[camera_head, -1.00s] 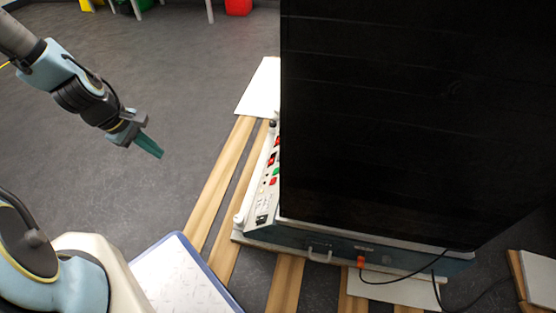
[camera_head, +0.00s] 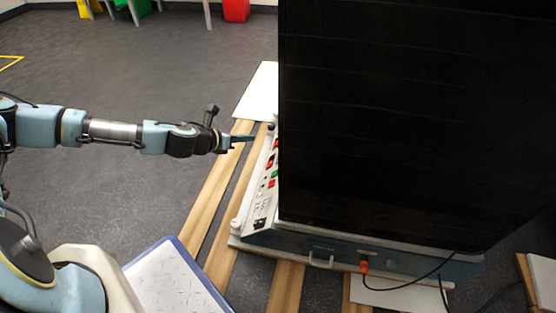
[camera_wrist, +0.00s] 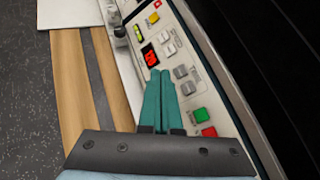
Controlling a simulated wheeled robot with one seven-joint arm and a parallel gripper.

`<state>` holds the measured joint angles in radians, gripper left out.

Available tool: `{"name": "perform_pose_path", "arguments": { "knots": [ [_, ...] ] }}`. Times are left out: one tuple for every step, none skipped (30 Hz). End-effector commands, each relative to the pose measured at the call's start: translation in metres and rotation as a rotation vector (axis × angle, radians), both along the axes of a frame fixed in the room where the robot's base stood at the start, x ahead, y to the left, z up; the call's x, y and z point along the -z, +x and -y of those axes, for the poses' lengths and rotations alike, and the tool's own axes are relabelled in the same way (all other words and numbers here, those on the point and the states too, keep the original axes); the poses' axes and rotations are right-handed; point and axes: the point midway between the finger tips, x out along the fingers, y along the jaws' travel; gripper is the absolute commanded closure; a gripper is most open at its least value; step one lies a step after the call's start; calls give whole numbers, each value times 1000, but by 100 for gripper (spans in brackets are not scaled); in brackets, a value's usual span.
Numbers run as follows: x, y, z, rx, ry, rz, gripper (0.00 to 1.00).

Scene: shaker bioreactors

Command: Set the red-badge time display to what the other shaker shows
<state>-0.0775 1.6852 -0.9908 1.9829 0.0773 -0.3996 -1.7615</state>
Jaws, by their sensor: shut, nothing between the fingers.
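The shaker's slanted control panel (camera_head: 264,178) runs along the left side of a big black box-topped shaker (camera_head: 400,120). In the wrist view a red lit display (camera_wrist: 151,57) sits on the panel with grey buttons (camera_wrist: 181,72) beside it, and a small red badge (camera_wrist: 157,4) is at the panel's far end. A green button (camera_wrist: 200,115) and a red button (camera_wrist: 209,132) are at the near end. My gripper (camera_wrist: 161,72) has its teal fingers shut together, empty, with tips close to the display and grey buttons; contact cannot be told. It also shows in the head view (camera_head: 254,138).
Wooden slats (camera_head: 222,190) and a white board (camera_head: 257,92) lie on the floor left of the shaker. Open grey floor (camera_head: 140,85) lies to the left. No second shaker's display is readable.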

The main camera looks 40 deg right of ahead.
Motion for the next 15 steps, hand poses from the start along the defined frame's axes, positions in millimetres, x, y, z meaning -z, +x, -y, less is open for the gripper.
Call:
{"name": "perform_pose_path", "arguments": {
  "knots": [
    [0,0,0,1,1,1,100],
    [0,0,0,1,1,2,100],
    [0,0,0,2,1,1,100],
    [0,0,0,3,1,2,100],
    [0,0,0,3,2,2,100],
    [1,-1,0,3,2,2,100],
    [2,-1,0,3,2,3,100],
    [3,-2,0,4,1,2,100],
    [4,-3,1,4,2,2,100],
    [6,-5,2,4,2,2,100],
    [8,-6,3,5,2,2,100],
    [12,-9,5,5,2,2,100],
    [14,-12,6,7,3,2,100],
    [17,-14,8,8,3,1,100],
    [21,-17,10,7,3,2,100]
  ]
}}
